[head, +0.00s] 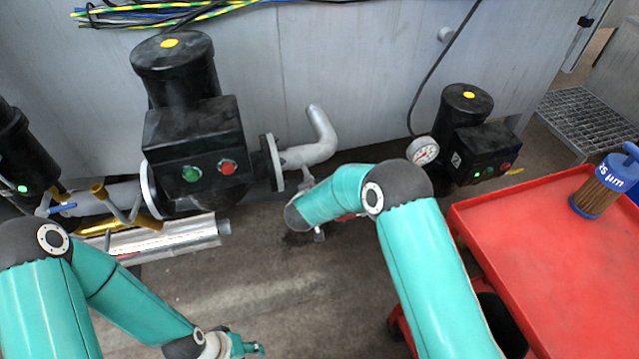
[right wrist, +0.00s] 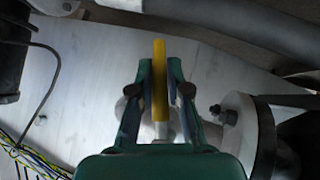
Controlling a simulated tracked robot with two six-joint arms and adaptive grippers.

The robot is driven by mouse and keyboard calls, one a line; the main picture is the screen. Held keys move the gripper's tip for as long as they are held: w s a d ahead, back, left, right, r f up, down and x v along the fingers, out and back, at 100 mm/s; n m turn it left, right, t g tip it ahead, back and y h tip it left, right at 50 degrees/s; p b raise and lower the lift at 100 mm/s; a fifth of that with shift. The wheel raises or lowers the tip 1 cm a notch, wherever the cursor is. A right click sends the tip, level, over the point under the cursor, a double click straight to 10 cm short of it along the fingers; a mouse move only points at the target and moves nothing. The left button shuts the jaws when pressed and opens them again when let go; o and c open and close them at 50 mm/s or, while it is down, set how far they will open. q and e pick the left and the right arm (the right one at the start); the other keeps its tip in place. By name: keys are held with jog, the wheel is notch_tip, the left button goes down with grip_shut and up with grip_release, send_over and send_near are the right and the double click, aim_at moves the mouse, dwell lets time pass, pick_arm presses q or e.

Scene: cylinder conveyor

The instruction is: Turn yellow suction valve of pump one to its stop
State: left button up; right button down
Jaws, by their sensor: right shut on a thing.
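A yellow valve lever (right wrist: 159,80) stands upright between the fingers of my right gripper (right wrist: 160,75) in the right wrist view. The fingers are closed on its two sides. A pale metal stem (right wrist: 162,130) shows below the yellow part. In the head view my right forearm and wrist cover this lever and gripper, near the pipe right of the large black pump (head: 195,130). My left gripper (head: 248,347) is low at the bottom edge of the head view, away from the pumps. Its jaw opening is too small and cut off to judge.
A smaller black pump (head: 465,140) with a pressure gauge (head: 423,151) stands at the right. A bent grey pipe (head: 318,140) and flange (head: 272,162) adjoin the large pump. A red cart (head: 540,250) carries a blue-capped filter (head: 605,185). Bare floor lies between the arms.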

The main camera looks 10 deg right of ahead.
jog(key=shift+s+a+f+m+g+y+p, duration=0.2)
jog(key=shift+a+m+y, duration=0.25)
jog(key=shift+y, duration=0.25)
jog(key=shift+s+a+f+m+g+y+p, duration=0.1)
jog(key=shift+a+f+m+g+y, duration=0.2)
jog(key=shift+a+y, duration=0.35)
jog(key=shift+r, duration=0.1)
jog(key=c, duration=1.1)
grip_release()
jog(key=shift+w+r, duration=0.1)
jog(key=shift+r, duration=0.15)
jog(key=v, duration=1.1)
jog(key=shift+s+d+r, duration=0.1)
jog(key=shift+s, duration=0.35)
